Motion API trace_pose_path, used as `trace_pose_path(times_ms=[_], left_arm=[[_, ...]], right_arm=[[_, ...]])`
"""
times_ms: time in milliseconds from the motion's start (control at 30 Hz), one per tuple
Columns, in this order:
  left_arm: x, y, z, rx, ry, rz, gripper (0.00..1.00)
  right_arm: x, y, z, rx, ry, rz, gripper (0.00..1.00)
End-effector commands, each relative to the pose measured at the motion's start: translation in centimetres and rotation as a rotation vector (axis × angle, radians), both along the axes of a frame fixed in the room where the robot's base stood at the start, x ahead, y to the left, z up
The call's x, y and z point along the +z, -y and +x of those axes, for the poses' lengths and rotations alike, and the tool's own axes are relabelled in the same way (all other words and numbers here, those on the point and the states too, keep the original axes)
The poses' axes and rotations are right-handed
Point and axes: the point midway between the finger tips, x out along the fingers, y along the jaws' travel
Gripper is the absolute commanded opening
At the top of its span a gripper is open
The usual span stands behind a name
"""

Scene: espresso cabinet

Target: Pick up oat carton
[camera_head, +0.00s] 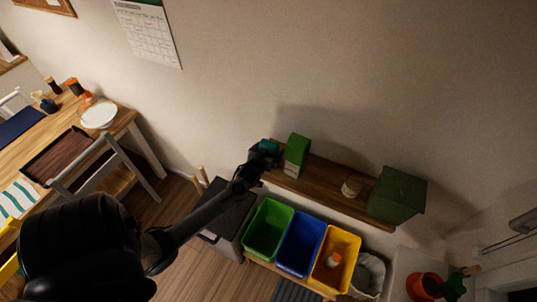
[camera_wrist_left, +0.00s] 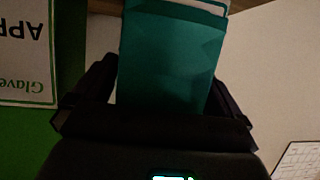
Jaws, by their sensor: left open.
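A teal carton (camera_head: 269,146), which I take to be the oat carton, stands at the left end of the wall shelf. It fills the middle of the left wrist view (camera_wrist_left: 172,55), lying between the two dark fingers. My left gripper (camera_head: 262,157) is open around it, at the shelf's left end. Whether the fingers touch its sides I cannot tell. No lettering on the carton is readable. Its lower part is hidden by the gripper. My right gripper is not in view.
A green carton (camera_head: 296,150) with a white label (camera_wrist_left: 28,50) stands close beside the teal one. The wooden shelf (camera_head: 325,187) also holds a small jar (camera_head: 351,187) and a green box (camera_head: 397,195). Green, blue and yellow bins (camera_head: 302,243) stand below.

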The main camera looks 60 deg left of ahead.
Motion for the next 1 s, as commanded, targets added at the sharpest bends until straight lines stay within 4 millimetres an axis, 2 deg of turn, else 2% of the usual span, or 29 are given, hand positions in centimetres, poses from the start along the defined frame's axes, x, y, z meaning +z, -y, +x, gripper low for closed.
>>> trace_pose_path(times_ms=[133, 400, 500, 767, 867, 1000], left_arm=[[0.0, 0.0, 0.0, 0.0, 0.0, 0.0, 1.0], [0.0, 0.0, 0.0, 0.0, 0.0, 0.0, 0.59], [0.0, 0.0, 0.0, 0.0, 0.001, 0.001, 0.47], [0.3, 0.0, 0.0, -0.001, 0.001, 0.0, 0.47], [1.1, 0.0, 0.0, -0.001, 0.003, 0.001, 0.47], [3.1, 0.0, 0.0, -0.001, 0.003, 0.002, 0.47]], right_arm=[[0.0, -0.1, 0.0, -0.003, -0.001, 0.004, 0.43], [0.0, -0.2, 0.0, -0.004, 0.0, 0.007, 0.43], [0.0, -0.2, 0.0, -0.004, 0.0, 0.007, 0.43], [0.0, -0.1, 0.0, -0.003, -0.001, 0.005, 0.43], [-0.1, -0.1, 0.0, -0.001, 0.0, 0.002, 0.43], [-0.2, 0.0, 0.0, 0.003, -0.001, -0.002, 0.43]])
